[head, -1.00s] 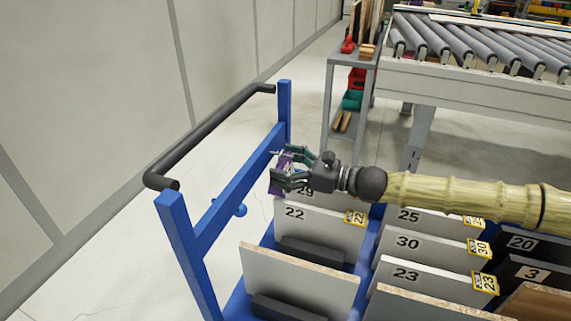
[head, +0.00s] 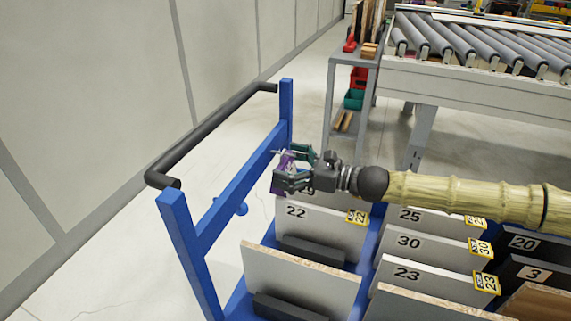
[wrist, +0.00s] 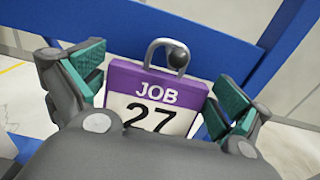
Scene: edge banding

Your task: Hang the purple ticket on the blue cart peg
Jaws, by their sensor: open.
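The purple ticket (wrist: 156,88) has a purple top band reading JOB, a white face with 27, and a metal loop on top. In the wrist view its loop is around the dark round end of the peg (wrist: 178,58) on the blue cart's crossbar (wrist: 213,28). My gripper (wrist: 152,90) is open, with a teal-padded finger on each side of the ticket and small gaps beside it. In the head view my gripper (head: 285,166) is at the crossbar, and the purple ticket (head: 283,162) shows between its fingers. The ticket's lower part is hidden in the wrist view.
Numbered panels stand in the cart below my arm. A grey shelf (head: 344,100) and a roller conveyor (head: 480,45) are behind.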

